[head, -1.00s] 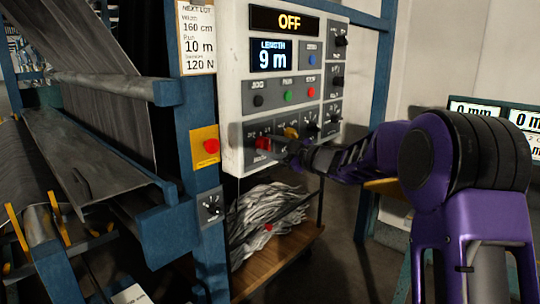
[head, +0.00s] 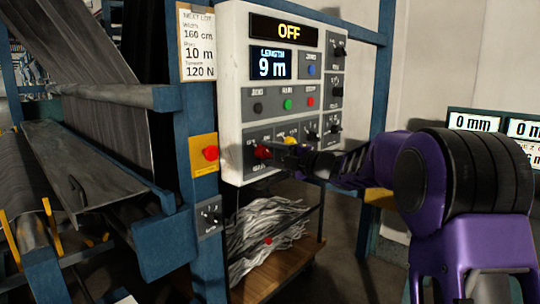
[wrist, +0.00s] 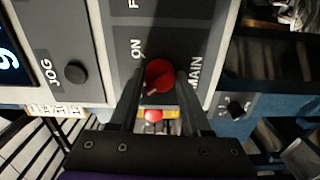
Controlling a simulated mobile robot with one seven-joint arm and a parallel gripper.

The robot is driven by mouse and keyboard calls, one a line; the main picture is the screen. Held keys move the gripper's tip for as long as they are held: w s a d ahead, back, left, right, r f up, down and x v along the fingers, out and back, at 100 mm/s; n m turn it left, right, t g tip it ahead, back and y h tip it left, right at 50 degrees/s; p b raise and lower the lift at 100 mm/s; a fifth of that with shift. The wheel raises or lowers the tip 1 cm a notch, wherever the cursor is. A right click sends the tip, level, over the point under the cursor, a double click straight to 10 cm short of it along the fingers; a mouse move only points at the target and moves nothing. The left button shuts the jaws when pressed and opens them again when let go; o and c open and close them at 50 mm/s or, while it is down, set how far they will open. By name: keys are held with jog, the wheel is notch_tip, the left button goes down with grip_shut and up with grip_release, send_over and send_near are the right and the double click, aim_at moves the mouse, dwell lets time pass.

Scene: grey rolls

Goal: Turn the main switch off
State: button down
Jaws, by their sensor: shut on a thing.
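The main switch (head: 262,152) is a red knob low on the left of the light grey control panel (head: 231,100). In the wrist view the red knob (wrist: 159,74) sits between the words ON and MAIN, with a pale mark at its lower left. My gripper (wrist: 160,82) has one finger on each side of the knob and is shut on it. In the head view my gripper (head: 277,151) reaches the knob from the right and partly hides the panel's lower row. The display (head: 284,29) at the top of the panel reads OFF.
A red button on a yellow plate (head: 203,167) is on the blue post left of the panel. A yellow knob (head: 290,140) is close beside my gripper. Black, green and red buttons sit above. A cart with grey strips (head: 262,232) stands below the panel.

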jog(key=shift+n, duration=0.4)
jog(key=shift+c, duration=1.8)
grip_release()
jog(key=v, duration=1.7)
jog(key=shift+s+d, duration=0.2)
